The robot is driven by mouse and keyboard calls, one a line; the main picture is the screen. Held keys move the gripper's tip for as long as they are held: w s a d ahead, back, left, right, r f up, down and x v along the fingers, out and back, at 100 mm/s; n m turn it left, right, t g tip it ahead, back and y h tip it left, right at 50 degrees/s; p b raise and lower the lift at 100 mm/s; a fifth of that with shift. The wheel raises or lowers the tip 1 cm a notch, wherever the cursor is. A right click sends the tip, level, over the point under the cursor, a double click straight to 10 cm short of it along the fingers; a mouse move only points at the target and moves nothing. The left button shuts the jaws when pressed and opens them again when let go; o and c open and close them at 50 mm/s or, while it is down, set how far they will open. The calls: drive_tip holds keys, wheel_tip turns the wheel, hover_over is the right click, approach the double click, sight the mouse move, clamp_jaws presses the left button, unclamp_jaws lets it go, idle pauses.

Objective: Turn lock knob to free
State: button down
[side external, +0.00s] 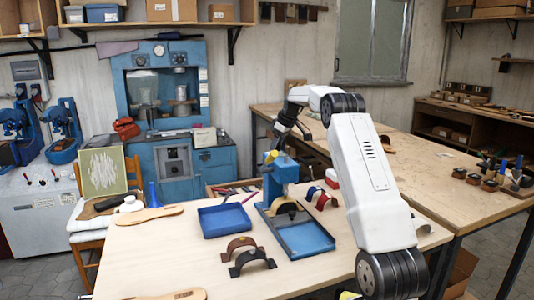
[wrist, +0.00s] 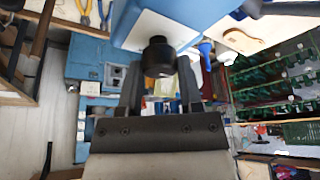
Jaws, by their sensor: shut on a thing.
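The blue press (side external: 279,178) stands on the near table in the side view, and its blue body also fills the top of the wrist view (wrist: 128,18). The lock knob (wrist: 157,55) is a round black cylinder on the press, seen between my fingers in the wrist view. My gripper (side external: 280,143) is at the top of the press and shut on the knob. The knob is too small and covered to make out in the side view. I cannot tell its turned angle. A yellow part (side external: 270,156) shows at the press top beside my gripper.
A blue tray (side external: 306,238) lies in front of the press, with another blue tray (side external: 225,220) to its left. Sandal straps (side external: 248,262) and a wooden sole (side external: 150,215) lie on the table (side external: 150,262). The table's front left is partly clear.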

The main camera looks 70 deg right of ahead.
drive_tip(key=shift+n, duration=0.6)
drive_tip(key=shift+c, duration=1.3)
unclamp_jaws()
drive_tip(key=shift+r, duration=0.15)
drive_tip(key=v, duration=0.7)
drive_tip(key=shift+s+d+r, duration=0.15)
drive_tip(key=shift+s+r, duration=0.05)
drive_tip(key=shift+r, duration=0.1)
